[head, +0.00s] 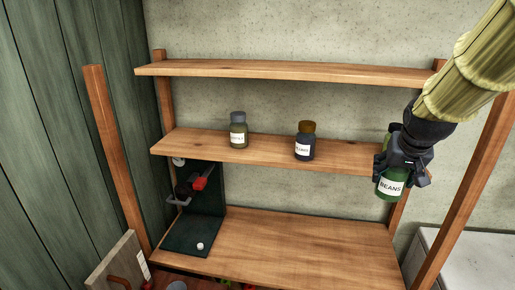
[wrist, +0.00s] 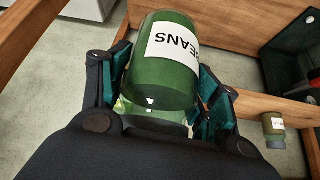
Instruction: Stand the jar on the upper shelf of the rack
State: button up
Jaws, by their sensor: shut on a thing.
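The green jar (head: 389,187) with a white BEANS label is in my gripper (head: 403,168), roughly upright with a slight tilt. My gripper is shut around its upper part from above. In the wrist view the jar (wrist: 160,75) fills the space between the fingers, its label upside down. The rack has a bare top board (head: 290,70), a middle board (head: 265,155) and a wide lower board (head: 290,245). The jar hangs in front of the middle board's right end, below the top board; I cannot tell its exact gap to the boards.
On the middle board stand a grey-green jar (head: 238,131) and a dark jar with a brown lid (head: 305,142). A dark green stand with a red part (head: 200,184) is on the lower board's left. Wooden posts (head: 116,160) flank the rack. The top board is clear.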

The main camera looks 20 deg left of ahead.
aim_at(349, 160)
jog(key=u, duration=2.5)
jog(key=k, duration=0.75)
jog(key=z, duration=1.85)
jog(key=i, duration=0.8)
jog(key=u, duration=0.05)
